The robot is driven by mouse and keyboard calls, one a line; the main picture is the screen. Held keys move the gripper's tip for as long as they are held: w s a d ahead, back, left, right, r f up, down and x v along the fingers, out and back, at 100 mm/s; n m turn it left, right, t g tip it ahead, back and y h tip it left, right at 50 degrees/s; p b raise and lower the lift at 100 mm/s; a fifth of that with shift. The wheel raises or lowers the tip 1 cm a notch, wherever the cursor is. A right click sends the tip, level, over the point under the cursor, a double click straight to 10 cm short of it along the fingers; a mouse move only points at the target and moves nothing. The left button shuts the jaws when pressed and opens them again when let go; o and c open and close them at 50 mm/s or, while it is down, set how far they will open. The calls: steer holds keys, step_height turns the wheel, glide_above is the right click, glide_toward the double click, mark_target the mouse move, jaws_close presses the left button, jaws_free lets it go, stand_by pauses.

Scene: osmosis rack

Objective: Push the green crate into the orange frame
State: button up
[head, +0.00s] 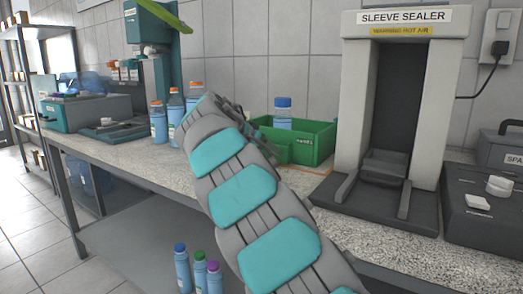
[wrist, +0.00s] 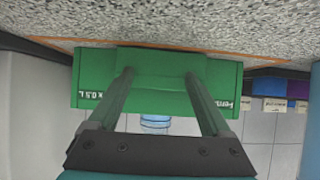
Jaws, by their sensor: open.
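The green crate (head: 304,143) stands on the speckled counter, with a blue-capped bottle (head: 283,112) in it. In the wrist view, which is upside down, the crate (wrist: 225,75) fills the middle. The orange frame (wrist: 235,52) shows there as a thin line on the counter, running past the crate's edge on both sides; the crate hides part of it. My gripper (wrist: 158,74) is open, its two fingers apart and reaching over or against the crate; I cannot tell whether they touch it.
The sleeve sealer (head: 397,100) stands right of the crate, with a dark box (head: 485,210) beyond it. Orange-capped bottles (head: 158,122) and a green press (head: 160,60) stand to the left. Several bottles (head: 198,270) are on the lower shelf.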

steer(key=shift+w+d, duration=0.65)
steer(key=shift+w, duration=0.15)
steer(key=shift+w+d+p, duration=0.3)
steer(key=shift+w, duration=0.05)
steer(key=shift+w+d, duration=0.4)
steer(key=shift+w, duration=0.1)
steer(key=shift+a, duration=0.1)
